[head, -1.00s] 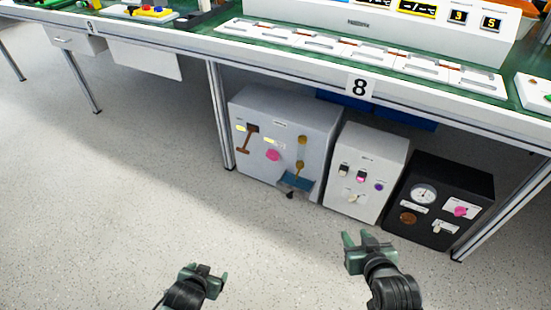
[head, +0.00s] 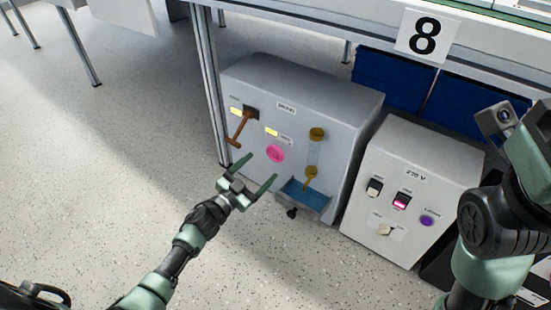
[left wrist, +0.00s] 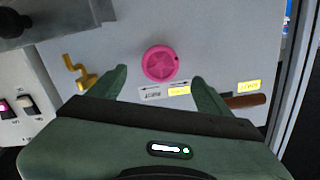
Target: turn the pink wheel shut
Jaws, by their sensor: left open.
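The pink wheel (head: 275,153) is a round knob on the front face of a grey cabinet (head: 330,95) under the bench. It shows whole in the left wrist view (left wrist: 160,63), between and just beyond my fingertips. My left gripper (head: 263,169) is open and empty, its two green fingers pointing at the cabinet face near the wheel. In the left wrist view my left gripper (left wrist: 160,77) shows a finger on either side below the wheel, apart from it. My right arm shows at the right edge of the head view, but its fingers are not visible.
Beside the wheel are a brown lever (head: 239,130), a yellow crank (head: 311,173) and a blue tray (head: 303,196). A white switch box (head: 440,165) stands to the right. The bench leg (head: 208,85) is close on the left. Open floor lies in front.

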